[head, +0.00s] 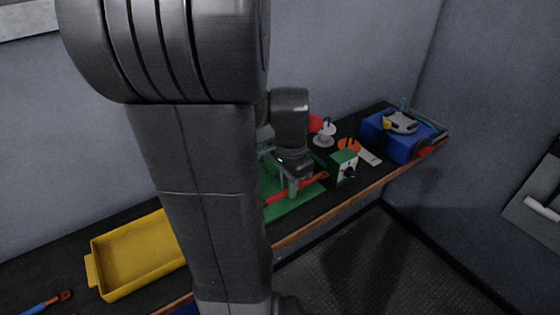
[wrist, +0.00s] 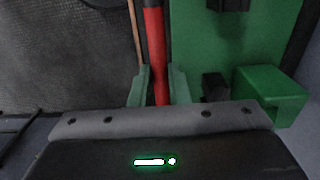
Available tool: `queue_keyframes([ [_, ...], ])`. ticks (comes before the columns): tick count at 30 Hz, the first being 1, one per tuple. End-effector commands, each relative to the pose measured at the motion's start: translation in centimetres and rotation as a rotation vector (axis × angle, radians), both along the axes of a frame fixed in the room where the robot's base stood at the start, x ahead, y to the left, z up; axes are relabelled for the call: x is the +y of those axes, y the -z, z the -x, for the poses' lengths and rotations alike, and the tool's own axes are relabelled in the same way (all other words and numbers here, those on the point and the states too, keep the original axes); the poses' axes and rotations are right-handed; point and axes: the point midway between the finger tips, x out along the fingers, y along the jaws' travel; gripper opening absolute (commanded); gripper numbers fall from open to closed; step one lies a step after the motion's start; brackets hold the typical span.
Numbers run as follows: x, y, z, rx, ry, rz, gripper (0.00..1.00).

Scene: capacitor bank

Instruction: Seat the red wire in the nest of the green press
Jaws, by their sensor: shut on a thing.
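The red wire (head: 311,182) is a straight red rod with a dark end, above the green press (head: 296,207) in the head view. My gripper (head: 293,190) is shut on the red wire. In the wrist view the wire (wrist: 154,42) runs upward from between the two pale green fingers (wrist: 160,92). The green press plate (wrist: 225,52) fills the area right of the wire there, with a green block and small dark parts. I cannot clearly make out the nest, nor whether the wire touches the press; my arm hides part of the press in the head view.
A green and white box (head: 343,167), orange and red round parts and a blue bin (head: 393,140) stand to the right. The bench's wooden front edge (head: 340,207) borders open floor.

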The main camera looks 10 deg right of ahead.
Motion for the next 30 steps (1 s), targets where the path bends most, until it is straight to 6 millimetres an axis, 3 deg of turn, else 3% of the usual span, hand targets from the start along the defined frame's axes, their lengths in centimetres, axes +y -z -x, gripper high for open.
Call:
queue_keyframes([
  [8,0.2,0.2,-0.5,0.000,-0.001,0.000,0.00],
  [30,1.7,1.1,-4.6,0.000,-0.001,0.000,0.00],
])
